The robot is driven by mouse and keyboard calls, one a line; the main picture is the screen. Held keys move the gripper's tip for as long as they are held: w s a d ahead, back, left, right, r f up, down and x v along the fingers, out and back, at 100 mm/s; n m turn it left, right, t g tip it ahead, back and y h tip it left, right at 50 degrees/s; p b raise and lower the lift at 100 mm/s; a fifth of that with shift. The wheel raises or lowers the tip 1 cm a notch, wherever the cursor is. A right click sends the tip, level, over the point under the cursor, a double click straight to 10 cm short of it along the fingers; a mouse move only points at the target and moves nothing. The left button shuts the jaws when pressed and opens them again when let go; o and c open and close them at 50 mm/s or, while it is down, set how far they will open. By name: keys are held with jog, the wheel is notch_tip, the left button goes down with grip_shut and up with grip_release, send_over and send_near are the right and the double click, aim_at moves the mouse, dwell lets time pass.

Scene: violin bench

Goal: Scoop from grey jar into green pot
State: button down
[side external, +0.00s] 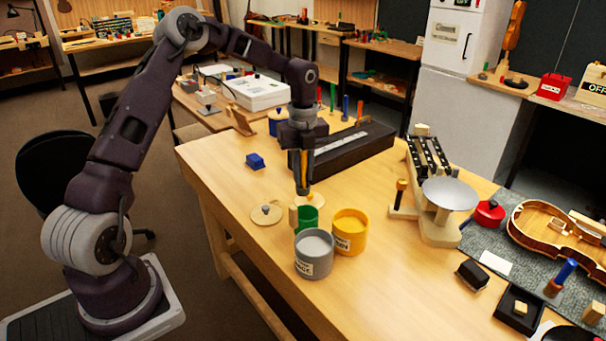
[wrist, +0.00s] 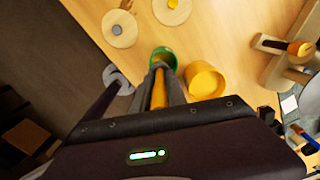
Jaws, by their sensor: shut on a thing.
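The grey jar (side external: 314,258) stands open near the table's front edge, filled with pale grey stuff, with a label on its side. The small green pot (side external: 310,222) is just behind it, partly hidden; it also shows in the wrist view (wrist: 163,54). My gripper (side external: 303,188) points down over the green pot, shut on an upright yellow-orange handle (wrist: 159,92), seemingly the scoop's. A small pale wooden piece (side external: 293,216) shows at the pot's left; I cannot tell whether it belongs to the scoop.
A yellow pot (side external: 350,233) stands close to the right of the green pot and grey jar. Round wooden lids (side external: 266,214) lie behind. A balance scale (side external: 448,196) stands to the right, a blue block (side external: 255,160) to the left.

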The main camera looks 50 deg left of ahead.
dwell(0.3)
jog(key=s+d+r+h, duration=0.15)
jog(key=s+d, duration=0.35)
jog(key=d, duration=0.6)
jog(key=shift+g, duration=0.4)
jog(key=f, duration=1.2)
jog(key=shift+s+f, duration=0.1)
jog(key=shift+s, duration=0.1)
notch_tip(320, 180, up, 14)
jog(key=shift+f, duration=0.1)
dwell(0.4)
